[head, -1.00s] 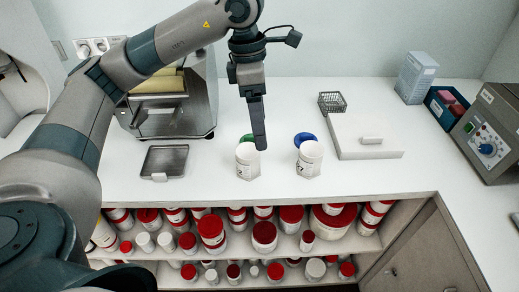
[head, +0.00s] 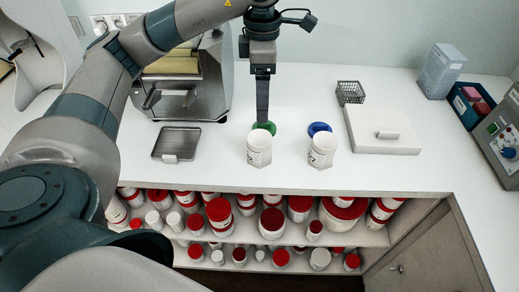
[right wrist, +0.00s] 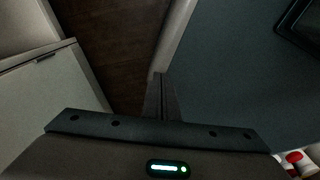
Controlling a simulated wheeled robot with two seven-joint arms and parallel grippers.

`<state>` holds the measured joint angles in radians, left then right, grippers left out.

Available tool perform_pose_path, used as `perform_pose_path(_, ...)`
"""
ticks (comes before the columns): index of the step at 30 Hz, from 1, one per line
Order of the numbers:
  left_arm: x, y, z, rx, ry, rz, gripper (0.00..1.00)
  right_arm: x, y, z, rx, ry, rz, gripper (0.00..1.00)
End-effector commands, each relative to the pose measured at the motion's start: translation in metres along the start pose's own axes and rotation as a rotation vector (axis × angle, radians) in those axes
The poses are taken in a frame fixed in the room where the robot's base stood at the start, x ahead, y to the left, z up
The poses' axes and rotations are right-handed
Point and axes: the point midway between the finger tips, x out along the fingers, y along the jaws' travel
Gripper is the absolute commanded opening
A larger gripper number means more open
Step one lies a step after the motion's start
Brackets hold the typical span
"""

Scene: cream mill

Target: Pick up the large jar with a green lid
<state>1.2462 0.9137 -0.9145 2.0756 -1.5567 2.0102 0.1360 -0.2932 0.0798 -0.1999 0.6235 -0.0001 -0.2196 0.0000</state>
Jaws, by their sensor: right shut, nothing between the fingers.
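A white jar (head: 259,152) stands on the white counter, with a green lid (head: 268,127) showing right behind its top. I cannot tell whether the lid is attached to it. A similar white jar (head: 322,152) stands to its right, with a blue lid (head: 319,128) behind it. My left gripper (head: 262,120) points straight down at the green lid, just behind the white jar. Its fingers are seen edge-on, so their opening is hidden. Contact with the lid is unclear. My right gripper (right wrist: 162,88) is shut and empty in the right wrist view, away from the jars.
A metal tray (head: 177,143) and a steel machine (head: 185,90) are at left. A wire basket (head: 350,93), a white flat box (head: 384,130) and a blue bin (head: 472,103) are at right. Red-lidded containers (head: 272,222) fill the shelves below. The front counter strip is clear.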

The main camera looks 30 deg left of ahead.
Motion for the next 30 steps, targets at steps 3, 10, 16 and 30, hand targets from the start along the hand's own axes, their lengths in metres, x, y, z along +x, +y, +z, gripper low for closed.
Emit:
perform_pose_path(3, 0.013, -0.001, 0.000, 0.002, 0.001, -0.004, 0.75, -0.003, 0.000, -0.001, 0.000, 0.001, 0.000, 0.00)
perform_pose_path(10, 0.038, -0.001, 0.000, 0.001, 0.001, -0.003, 0.75, -0.008, -0.001, 0.006, 0.000, -0.008, -0.001, 0.00)
perform_pose_path(16, 0.064, -0.001, -0.001, 0.000, 0.003, -0.004, 0.75, -0.017, -0.002, 0.010, 0.000, -0.014, -0.002, 0.00)
perform_pose_path(30, 0.100, 0.000, -0.001, 0.001, 0.000, 0.000, 0.75, -0.025, -0.001, 0.008, 0.000, -0.013, -0.002, 0.00)
